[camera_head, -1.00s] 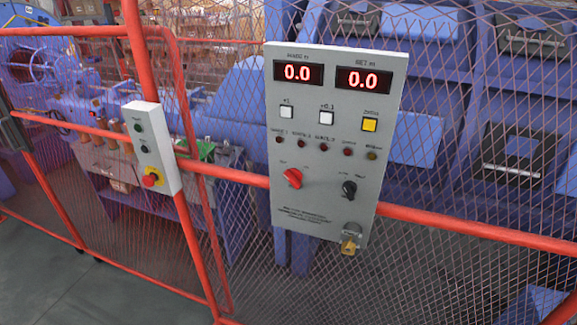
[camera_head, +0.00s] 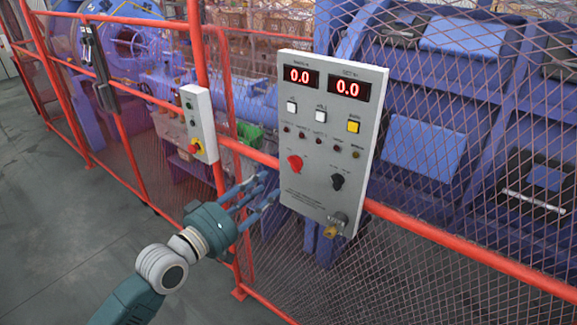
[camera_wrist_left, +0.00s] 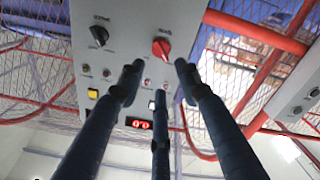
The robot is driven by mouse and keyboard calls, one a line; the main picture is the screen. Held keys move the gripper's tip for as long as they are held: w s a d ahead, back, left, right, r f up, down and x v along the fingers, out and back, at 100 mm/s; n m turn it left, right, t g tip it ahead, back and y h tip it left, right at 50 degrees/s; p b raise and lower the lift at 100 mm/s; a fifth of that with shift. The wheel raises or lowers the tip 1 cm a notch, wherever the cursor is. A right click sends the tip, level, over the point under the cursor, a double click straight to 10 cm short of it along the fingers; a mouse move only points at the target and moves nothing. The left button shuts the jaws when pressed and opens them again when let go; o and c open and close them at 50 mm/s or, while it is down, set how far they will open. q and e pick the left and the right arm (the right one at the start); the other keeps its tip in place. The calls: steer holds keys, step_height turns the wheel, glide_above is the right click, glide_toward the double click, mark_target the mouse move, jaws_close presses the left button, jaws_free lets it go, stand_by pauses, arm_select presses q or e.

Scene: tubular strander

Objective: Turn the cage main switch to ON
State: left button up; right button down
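The grey control panel (camera_head: 318,205) hangs on the red-framed mesh cage. Its red rotary switch (camera_head: 295,163) sits at the panel's left; its label is too small to read. It also shows in the left wrist view (camera_wrist_left: 161,47), beyond the fingers. A black rotary switch (camera_head: 337,181) is to its right. My left gripper (camera_head: 268,187) is open and empty, with its fingers spread, below and left of the red switch. In the left wrist view, its fingertips (camera_wrist_left: 158,76) point at the panel and appear apart from the switch. My right gripper is out of view.
A red rail (camera_head: 420,239) runs behind the panel. A narrow grey box with a red button (camera_head: 200,125) is mounted to the left. A padlock-like brass piece (camera_head: 331,231) hangs at the panel's bottom. Open grey floor (camera_head: 50,230) lies at the left.

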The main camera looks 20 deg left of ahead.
mark_target(292, 165)
arm_select(q)
steer(key=p+x, duration=0.3)
steer(key=x, duration=0.6)
steer(key=shift+w+d, duration=0.15)
steer(key=shift+w, duration=0.15)
steer(key=shift+w+d, duration=0.2)
steer(key=shift+w, duration=0.2)
steer(key=c, duration=0.8)
jaws_close()
